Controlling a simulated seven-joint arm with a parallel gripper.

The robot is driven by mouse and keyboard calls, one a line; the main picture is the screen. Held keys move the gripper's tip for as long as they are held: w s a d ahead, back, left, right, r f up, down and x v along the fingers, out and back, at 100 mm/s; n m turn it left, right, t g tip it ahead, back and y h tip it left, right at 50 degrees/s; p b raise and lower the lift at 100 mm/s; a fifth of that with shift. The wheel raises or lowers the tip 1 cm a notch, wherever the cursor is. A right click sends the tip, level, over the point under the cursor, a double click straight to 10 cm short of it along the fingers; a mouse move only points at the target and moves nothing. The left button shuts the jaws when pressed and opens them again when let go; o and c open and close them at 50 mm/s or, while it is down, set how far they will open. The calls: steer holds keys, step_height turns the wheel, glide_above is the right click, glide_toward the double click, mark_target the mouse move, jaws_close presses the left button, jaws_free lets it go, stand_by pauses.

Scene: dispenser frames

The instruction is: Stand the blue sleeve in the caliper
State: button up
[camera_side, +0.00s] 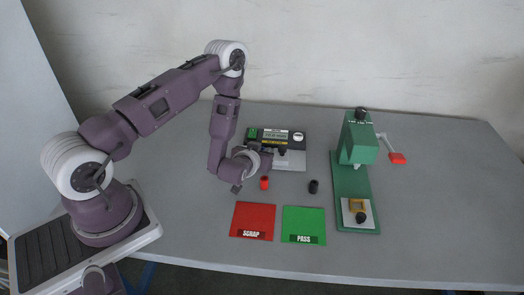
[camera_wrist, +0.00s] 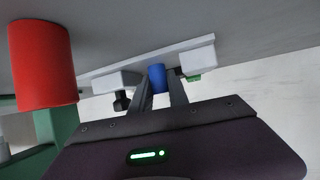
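The blue sleeve (camera_wrist: 157,78) shows in the wrist view between the tips of my gripper's dark fingers (camera_wrist: 158,84), which are shut on it. In the side view the sleeve cannot be made out. There my gripper (camera_side: 265,164) reaches low and sideways toward the caliper (camera_side: 290,163), a dark box with a small display and a pale base plate, and its fingertips are hard to see. In the wrist view, which looks upside down, the caliper's pale parts (camera_wrist: 118,81) lie on both sides of the sleeve. Whether the sleeve touches the caliper cannot be told.
A red sleeve (camera_side: 264,183) stands close to my gripper and looms large in the wrist view (camera_wrist: 42,65). A black sleeve (camera_side: 313,187) stands farther right. Red SCRAP (camera_side: 253,218) and green PASS (camera_side: 304,220) mats lie in front. A green press (camera_side: 357,145) with a red handle stands right.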

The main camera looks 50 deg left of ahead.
steer(key=shift+o, duration=0.9)
